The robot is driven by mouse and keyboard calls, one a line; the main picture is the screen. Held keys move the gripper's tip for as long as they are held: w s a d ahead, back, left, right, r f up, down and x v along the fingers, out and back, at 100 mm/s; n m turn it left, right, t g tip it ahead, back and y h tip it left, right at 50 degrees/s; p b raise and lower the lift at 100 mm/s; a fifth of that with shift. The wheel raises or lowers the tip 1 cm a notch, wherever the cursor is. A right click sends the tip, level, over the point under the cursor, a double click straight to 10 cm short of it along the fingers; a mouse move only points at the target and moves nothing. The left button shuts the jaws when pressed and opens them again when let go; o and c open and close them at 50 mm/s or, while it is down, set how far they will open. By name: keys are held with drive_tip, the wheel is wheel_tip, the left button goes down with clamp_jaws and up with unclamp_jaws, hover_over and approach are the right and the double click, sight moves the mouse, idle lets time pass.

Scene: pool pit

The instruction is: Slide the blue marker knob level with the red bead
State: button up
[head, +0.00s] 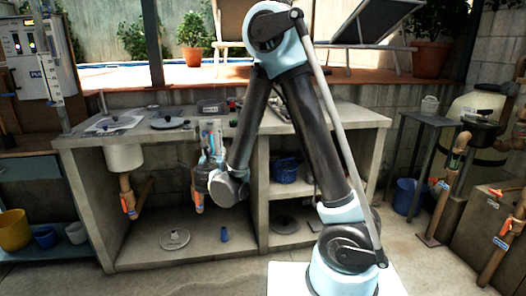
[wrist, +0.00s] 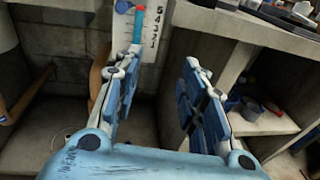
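A white upright scale plate (wrist: 158,48) with black numbers shows at the top of the wrist view, just beyond my gripper (wrist: 163,62). A blue upright piece (wrist: 139,24) stands in front of the plate, close to the left fingertip; it may be the blue marker knob. I cannot tell whether the finger touches it. A small part with a reddish spot (wrist: 123,6) shows at the top edge; I cannot tell if it is the red bead. My gripper's two blue fingers are wide apart with nothing between them. In the head view my gripper (head: 211,142) is small, before the bench front.
A concrete bench (head: 353,114) with open shelves spans the middle; its shelf edge (wrist: 262,126) is right of my gripper. A pipe with an orange valve handle (head: 198,198) is below my gripper. Another pipe (head: 127,195) stands left. The floor in front is clear.

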drive_tip(key=w+d+m+g+h, duration=0.1)
drive_tip(key=d+m+g+h, duration=0.1)
drive_tip(key=d+m, duration=0.3)
drive_tip(key=w+d+r+m+g+h, duration=0.1)
drive_tip(key=d+m, duration=0.4)
drive_tip(key=d, duration=0.9)
drive_tip(key=shift+w+d+r+g+h, duration=0.3)
drive_tip(key=shift+w+g+h, duration=0.3)
drive_tip(key=shift+h, duration=0.1)
